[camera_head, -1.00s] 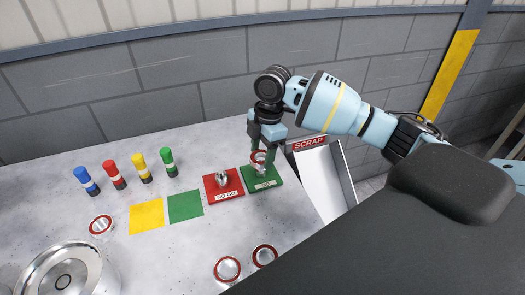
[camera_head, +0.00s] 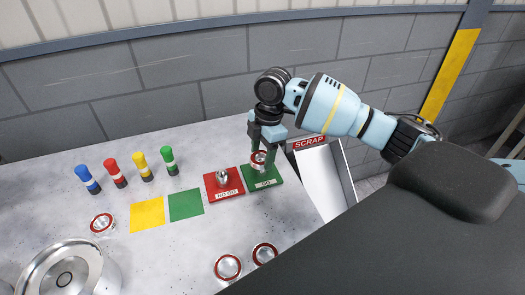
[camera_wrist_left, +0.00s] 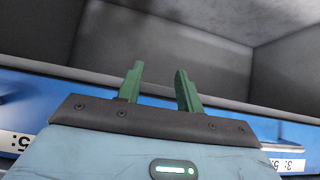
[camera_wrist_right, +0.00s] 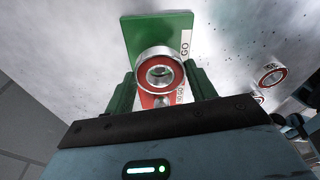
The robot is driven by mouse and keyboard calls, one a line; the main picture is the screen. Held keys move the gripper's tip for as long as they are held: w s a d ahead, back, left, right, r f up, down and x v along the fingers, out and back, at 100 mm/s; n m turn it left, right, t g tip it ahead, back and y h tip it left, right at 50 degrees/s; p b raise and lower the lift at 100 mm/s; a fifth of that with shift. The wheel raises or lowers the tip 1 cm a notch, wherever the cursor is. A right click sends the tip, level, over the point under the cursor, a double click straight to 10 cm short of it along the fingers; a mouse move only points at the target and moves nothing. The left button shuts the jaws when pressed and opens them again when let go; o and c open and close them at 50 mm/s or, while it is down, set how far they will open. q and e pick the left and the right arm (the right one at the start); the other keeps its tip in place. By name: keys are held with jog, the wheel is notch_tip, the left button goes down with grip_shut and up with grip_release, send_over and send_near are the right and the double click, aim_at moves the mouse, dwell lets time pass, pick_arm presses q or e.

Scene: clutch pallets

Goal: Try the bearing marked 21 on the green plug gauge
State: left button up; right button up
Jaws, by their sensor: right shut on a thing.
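The green plug gauge (camera_head: 272,181), labelled GO, stands at the right of the table, beside the red NO-GO gauge (camera_head: 222,184). My right gripper (camera_head: 263,157) is above the green gauge, shut on a bearing (camera_head: 259,160) with a red seal. In the right wrist view the bearing (camera_wrist_right: 159,72) sits between the green fingers, over the green base (camera_wrist_right: 140,35). Whether it is around the plug or just above it, I cannot tell. No number on it is readable. My left gripper (camera_wrist_left: 160,88) is open and empty, away from the gauges.
Two bearings lie at the front, one left (camera_head: 227,267), one right (camera_head: 265,254). Another lies at the left (camera_head: 101,223). Yellow (camera_head: 147,215) and green (camera_head: 185,205) squares, several coloured markers (camera_head: 114,171), a metal housing (camera_head: 62,270) and a SCRAP bin (camera_head: 330,177) flank the gauges.

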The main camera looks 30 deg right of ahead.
jog(key=o, duration=1.2)
jog(key=shift+o, duration=0.4)
jog(key=o, duration=0.4)
jog(key=shift+c, duration=0.2)
